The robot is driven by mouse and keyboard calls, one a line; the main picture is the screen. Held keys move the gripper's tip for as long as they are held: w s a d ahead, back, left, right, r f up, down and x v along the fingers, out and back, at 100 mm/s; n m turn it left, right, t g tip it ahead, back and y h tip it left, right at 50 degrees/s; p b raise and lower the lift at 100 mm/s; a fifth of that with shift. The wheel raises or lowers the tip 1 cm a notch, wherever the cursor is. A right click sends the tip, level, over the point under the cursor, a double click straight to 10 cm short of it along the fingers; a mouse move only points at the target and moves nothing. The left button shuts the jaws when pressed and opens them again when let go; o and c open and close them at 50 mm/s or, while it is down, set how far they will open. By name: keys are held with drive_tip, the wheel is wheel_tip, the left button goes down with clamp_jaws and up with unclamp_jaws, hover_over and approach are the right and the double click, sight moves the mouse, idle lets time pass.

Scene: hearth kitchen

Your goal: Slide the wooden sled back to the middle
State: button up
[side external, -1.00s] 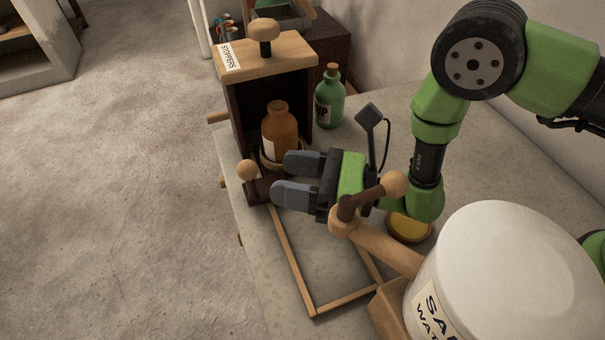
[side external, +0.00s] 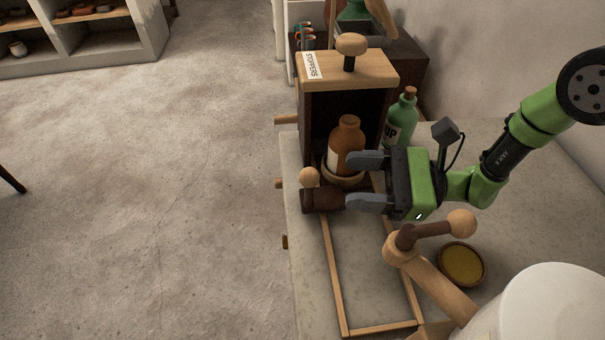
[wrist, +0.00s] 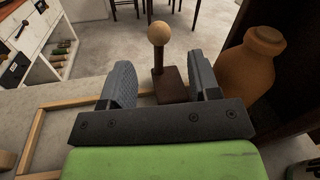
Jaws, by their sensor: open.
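The wooden sled (side external: 322,198) shows as a dark brown block with an upright post and pale ball knob, at the far end of a pale rail frame (side external: 335,270). An orange bottle (side external: 347,150) stands in a pale ring under the STOPPERS box. My gripper (side external: 346,182) is open and level, its fingers pointing left beside the bottle, the lower one overlapping the block in this view. In the wrist view the knob (wrist: 159,33) and dark base (wrist: 172,85) lie between and beyond the fingers. Contact cannot be told.
The STOPPERS box (side external: 350,70) rises just behind the sled. A green bottle (side external: 400,122) stands right of it. A wooden crank with a ball (side external: 461,222), a yellow dish (side external: 462,263) and a white tub (side external: 555,300) stand nearer. The counter edge drops off at left.

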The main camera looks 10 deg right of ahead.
drive_tip(key=a, duration=0.3)
drive_tip(key=w+a, duration=0.1)
drive_tip(key=a, duration=0.5)
drive_tip(key=shift+w, duration=0.35)
